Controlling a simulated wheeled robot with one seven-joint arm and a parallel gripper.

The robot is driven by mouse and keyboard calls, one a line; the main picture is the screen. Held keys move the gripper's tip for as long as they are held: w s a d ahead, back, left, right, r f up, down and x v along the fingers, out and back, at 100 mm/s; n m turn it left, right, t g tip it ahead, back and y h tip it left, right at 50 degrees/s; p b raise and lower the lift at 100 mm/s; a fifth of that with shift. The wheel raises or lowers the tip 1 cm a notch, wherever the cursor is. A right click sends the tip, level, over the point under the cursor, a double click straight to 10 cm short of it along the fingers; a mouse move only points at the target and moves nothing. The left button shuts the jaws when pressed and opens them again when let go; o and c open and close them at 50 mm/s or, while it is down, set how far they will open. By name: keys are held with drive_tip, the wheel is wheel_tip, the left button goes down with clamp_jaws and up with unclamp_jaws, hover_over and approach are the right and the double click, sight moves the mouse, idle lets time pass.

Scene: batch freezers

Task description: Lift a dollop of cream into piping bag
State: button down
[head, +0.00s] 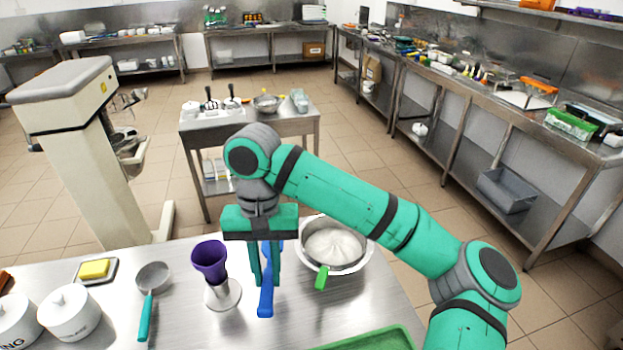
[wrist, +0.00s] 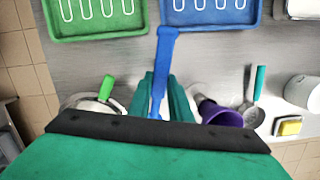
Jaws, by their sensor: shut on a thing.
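My gripper (head: 266,280) is shut on a blue-handled tool (head: 265,303), upright over the front table between the bag and the bowl. In the wrist view the blue handle (wrist: 163,70) runs up from between the fingers. I cannot tell what its working end is. The purple piping bag (head: 210,262) stands open-topped in a clear, round-based holder (head: 223,295), left of my gripper. It also shows in the wrist view (wrist: 220,115). A steel bowl (head: 366,262) of white cream (head: 333,244) is to the right, with a green-handled tool (head: 322,277) over its near rim.
A green tray (head: 395,337) is at the front edge. A blue tray (wrist: 210,27) lies beside it in the wrist view.

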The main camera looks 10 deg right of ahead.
drive_tip(key=w+d+r+m+y, duration=0.1)
drive_tip(key=w+m, duration=0.2)
drive_tip(key=w+d+r+m+y, duration=0.2)
drive_tip(key=w+m, duration=0.1)
drive_tip(key=m, duration=0.1)
drive_tip(key=w+d+r+m+y, duration=0.1)
drive_tip(key=w+m, duration=0.2)
drive_tip(key=m, duration=0.1)
drive_tip(key=shift+w+d+r, duration=0.15)
drive_tip(key=shift+w, duration=0.2)
drive_tip(key=w+d+r+m+t+y, duration=0.3)
drive_tip(key=w+d+m+t, duration=0.3)
drive_tip(key=w+d+m, duration=0.3)
drive_tip(key=shift+s+d+f+m, duration=0.4)
drive_tip(key=shift+s+d+f, duration=0.45)
drive_tip(key=shift+f, duration=1.95)
drive_tip(key=shift+s+d+f+m, duration=0.5)
drive_tip(key=shift+d+f, duration=0.5)
drive_tip(key=shift+f, duration=1.8)
drive_tip(key=w+a+r+g+h, duration=0.3)
drive_tip(key=a+r+h, duration=0.1)
drive_tip(key=a+h, duration=0.2)
drive_tip(key=shift+r, duration=0.15)
drive_tip(key=shift+r, duration=0.1)
